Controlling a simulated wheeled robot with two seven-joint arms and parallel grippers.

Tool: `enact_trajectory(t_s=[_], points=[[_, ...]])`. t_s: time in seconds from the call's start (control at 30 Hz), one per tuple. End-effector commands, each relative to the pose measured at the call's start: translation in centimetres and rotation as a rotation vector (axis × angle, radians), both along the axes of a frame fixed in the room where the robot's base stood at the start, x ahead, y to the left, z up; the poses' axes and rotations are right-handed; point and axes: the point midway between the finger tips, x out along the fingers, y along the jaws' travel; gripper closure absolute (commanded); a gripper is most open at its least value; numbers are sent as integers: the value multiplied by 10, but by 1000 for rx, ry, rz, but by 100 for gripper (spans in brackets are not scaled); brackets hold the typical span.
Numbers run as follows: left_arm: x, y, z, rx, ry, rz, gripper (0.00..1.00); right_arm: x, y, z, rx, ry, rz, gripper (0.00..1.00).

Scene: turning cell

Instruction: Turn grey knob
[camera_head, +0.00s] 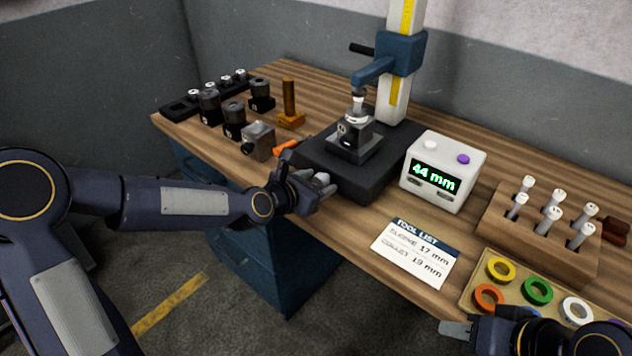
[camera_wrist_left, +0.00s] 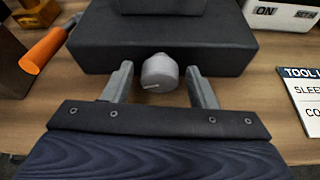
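The grey knob (camera_wrist_left: 159,73) sits on the front face of the black base (camera_wrist_left: 165,42) of the measuring stand, with a white mark line on it. It also shows in the head view (camera_head: 321,178), partly behind my gripper. My left gripper (camera_wrist_left: 160,84) is open, with one finger on each side of the knob and a visible gap on both sides. In the head view my left gripper (camera_head: 308,188) is at the front of the black base (camera_head: 375,180). My right gripper (camera_head: 462,330) is at the bottom right by the ring tray; its finger opening is unclear.
An orange-handled tool (camera_head: 287,149) lies left of the base. A white display box (camera_head: 442,172) reading 44 mm stands to its right. A tool list card (camera_head: 416,251), a wooden pin rack (camera_head: 535,236) and a tray of coloured rings (camera_head: 515,295) lie further right.

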Motion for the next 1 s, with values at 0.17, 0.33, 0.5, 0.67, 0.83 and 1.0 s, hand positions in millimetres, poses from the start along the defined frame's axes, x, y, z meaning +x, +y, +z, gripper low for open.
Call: enact_trajectory(t_s=[0.17, 0.33, 0.5, 0.67, 0.83, 1.0], points=[[0, 0, 0, 0, 0, 0, 72, 0, 0, 0, 0, 0, 0, 64], [0, 0, 0, 0, 0, 0, 87, 0, 0, 0, 0, 0, 0, 64], [-1, 0, -1, 16, -11, 0, 87, 0, 0, -3, 0, 0, 0, 64], [-1, -2, -2, 64, -49, -2, 87, 0, 0, -11, 0, 0, 0, 64], [-2, -3, -3, 155, -115, -2, 87, 0, 0, -23, 0, 0, 0, 64], [-3, -4, -4, 260, -191, -2, 87, 0, 0, -36, 0, 0, 0, 64]])
